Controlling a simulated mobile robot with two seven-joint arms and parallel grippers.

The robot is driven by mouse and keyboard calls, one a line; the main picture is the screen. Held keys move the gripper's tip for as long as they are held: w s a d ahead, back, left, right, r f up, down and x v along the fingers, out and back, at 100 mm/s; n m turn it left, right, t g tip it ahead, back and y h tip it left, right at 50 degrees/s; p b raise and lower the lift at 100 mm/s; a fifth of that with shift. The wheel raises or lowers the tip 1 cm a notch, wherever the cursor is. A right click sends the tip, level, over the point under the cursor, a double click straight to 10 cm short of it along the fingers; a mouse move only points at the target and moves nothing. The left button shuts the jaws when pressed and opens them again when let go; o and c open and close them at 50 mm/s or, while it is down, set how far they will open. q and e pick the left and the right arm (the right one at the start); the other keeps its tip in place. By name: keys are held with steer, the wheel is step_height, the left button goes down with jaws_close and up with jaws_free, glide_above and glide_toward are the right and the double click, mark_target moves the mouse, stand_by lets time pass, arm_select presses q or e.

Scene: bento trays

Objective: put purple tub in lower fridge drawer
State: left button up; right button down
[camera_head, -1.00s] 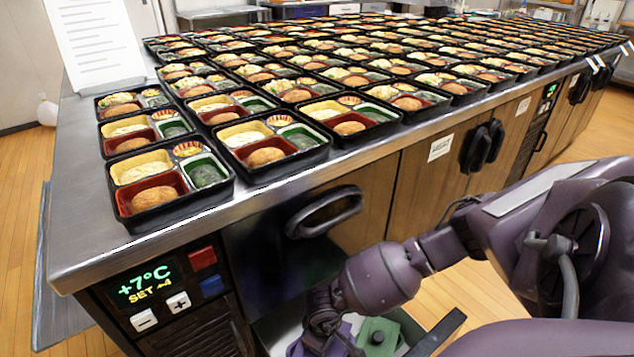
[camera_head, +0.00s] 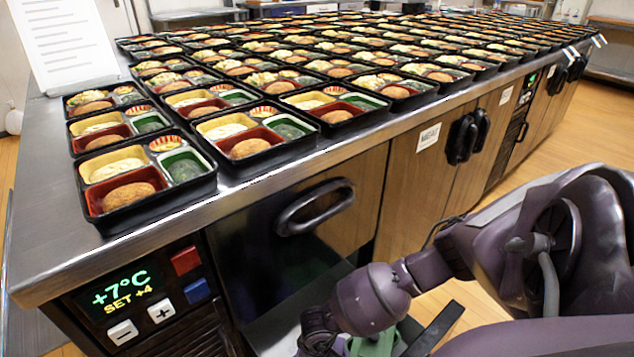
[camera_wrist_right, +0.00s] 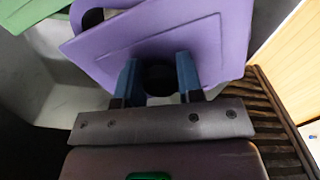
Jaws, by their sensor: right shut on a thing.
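The purple tub (camera_wrist_right: 160,45) fills the upper middle of the right wrist view, its flat purple top towards the camera. My right gripper (camera_wrist_right: 158,75) has its two blue fingers closed on a dark part at the middle of that top. In the head view my right arm reaches down to the open lower drawer (camera_head: 275,325) at the bottom edge, where the gripper and tub are mostly cut off. Whether the tub rests on the drawer floor cannot be told. My left gripper is not in view.
A green tub (camera_head: 375,345) sits beside the purple one, also at the top left of the wrist view (camera_wrist_right: 30,12). Above the drawer is a dark front with a black handle (camera_head: 315,207). Bento trays cover the steel counter (camera_head: 45,245). A slatted brown panel (camera_wrist_right: 275,110) lies right.

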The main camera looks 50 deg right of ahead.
steer(key=shift+f, duration=0.1)
arm_select(q)
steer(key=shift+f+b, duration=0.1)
steer(key=shift+b, duration=0.2)
arm_select(e)
steer(key=shift+f, duration=0.35)
steer(key=shift+s, duration=0.1)
steer(key=shift+f, duration=0.25)
steer(key=c, duration=0.8)
jaws_free()
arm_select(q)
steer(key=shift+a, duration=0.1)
arm_select(e)
steer(key=shift+o, duration=0.2)
steer(key=shift+r, duration=0.1)
